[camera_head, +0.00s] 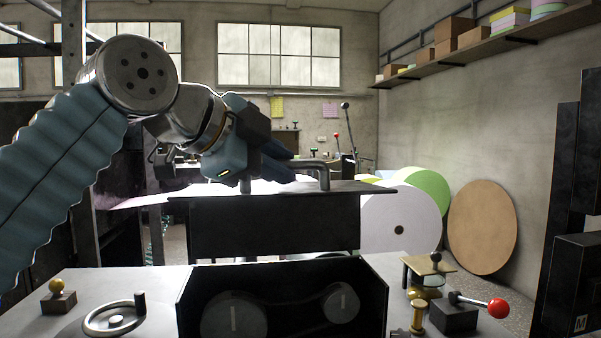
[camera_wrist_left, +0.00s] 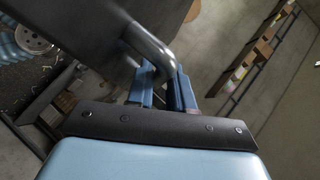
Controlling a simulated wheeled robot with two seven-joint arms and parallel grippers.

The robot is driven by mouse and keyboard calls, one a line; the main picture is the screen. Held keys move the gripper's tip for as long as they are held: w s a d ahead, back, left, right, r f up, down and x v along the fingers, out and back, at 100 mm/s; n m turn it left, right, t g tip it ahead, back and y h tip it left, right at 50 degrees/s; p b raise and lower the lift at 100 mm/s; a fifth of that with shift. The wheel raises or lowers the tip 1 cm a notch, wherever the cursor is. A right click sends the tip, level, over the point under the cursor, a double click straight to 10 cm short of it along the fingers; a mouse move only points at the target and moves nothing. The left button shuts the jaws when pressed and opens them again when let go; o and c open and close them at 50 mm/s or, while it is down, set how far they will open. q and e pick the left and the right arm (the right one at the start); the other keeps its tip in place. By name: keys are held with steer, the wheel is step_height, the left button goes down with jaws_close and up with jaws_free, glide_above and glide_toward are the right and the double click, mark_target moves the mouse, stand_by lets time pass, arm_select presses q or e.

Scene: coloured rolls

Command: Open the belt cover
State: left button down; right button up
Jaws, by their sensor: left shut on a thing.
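The belt cover (camera_head: 275,228) is a dark panel with a flat top edge and a grey metal handle (camera_head: 323,172). It is raised above and behind the open belt housing (camera_head: 376,283), where two round pulleys (camera_head: 235,315) show. Whether it still joins the housing at a hinge I cannot tell. My left gripper (camera_head: 283,165) is shut on the handle. In the left wrist view its blue fingers (camera_wrist_left: 165,88) close around the curved handle (camera_wrist_left: 152,42), and the dark cover (camera_wrist_left: 85,28) fills the upper left. My right gripper is out of view.
Large paper rolls (camera_head: 399,230) stand behind. A wall shelf (camera_head: 470,45) holds boxes.

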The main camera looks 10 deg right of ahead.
arm_select(q)
steer(key=shift+r, duration=0.1)
stand_by(0.4)
steer(key=c, duration=1.2)
jaws_free()
steer(key=shift+c, duration=0.2)
steer(key=shift+a, duration=0.1)
steer(key=v, duration=1.2)
steer(key=shift+w, duration=0.1)
